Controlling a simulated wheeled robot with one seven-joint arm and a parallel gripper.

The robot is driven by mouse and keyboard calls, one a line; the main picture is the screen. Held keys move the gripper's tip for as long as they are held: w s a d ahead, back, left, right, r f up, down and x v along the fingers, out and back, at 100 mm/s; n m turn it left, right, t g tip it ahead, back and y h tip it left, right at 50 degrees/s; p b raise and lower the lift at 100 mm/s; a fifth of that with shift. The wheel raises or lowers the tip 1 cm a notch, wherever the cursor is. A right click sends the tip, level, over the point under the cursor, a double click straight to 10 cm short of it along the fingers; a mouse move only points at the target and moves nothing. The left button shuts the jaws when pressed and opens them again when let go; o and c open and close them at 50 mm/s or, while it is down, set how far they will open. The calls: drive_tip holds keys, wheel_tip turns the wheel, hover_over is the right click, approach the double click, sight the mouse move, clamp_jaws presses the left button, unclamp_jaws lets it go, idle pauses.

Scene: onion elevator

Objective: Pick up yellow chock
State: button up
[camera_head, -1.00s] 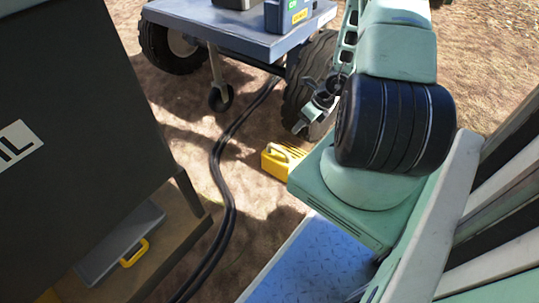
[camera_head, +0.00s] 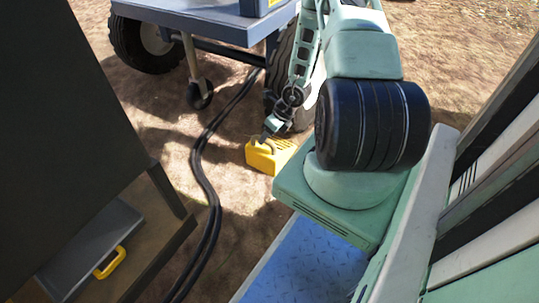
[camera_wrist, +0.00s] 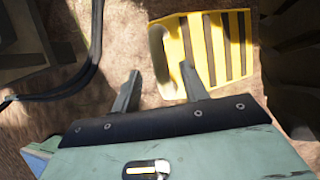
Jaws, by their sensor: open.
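The yellow chock (camera_head: 271,156) lies on the dirt ground beside the trailer's right wheel in the head view, partly hidden by my arm. In the wrist view the yellow chock (camera_wrist: 212,48), with dark slots across its top, lies ahead and to the right of centre. My gripper (camera_wrist: 158,75) is open, with its two fingers apart. The right finger overlaps the chock's near left part in the wrist view; I cannot tell whether it touches. The left finger is over bare ground. In the head view my gripper (camera_head: 268,134) is at the chock's upper left side.
The trailer (camera_head: 225,20) with large black tyres stands behind the chock. Black hoses (camera_head: 205,165) run along the ground to the left. A dark cabinet (camera_head: 70,110) and a grey case with a yellow handle (camera_head: 100,240) are at the left. Open dirt lies between hoses and chock.

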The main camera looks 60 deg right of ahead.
sight(270, 158)
drive_tip(key=b+x, duration=0.2)
drive_tip(key=x, duration=0.2)
drive_tip(key=shift+w+b, duration=0.15)
drive_tip(key=shift+b, duration=0.15)
clamp_jaws()
drive_tip(key=shift+r, duration=0.1)
idle(1.0)
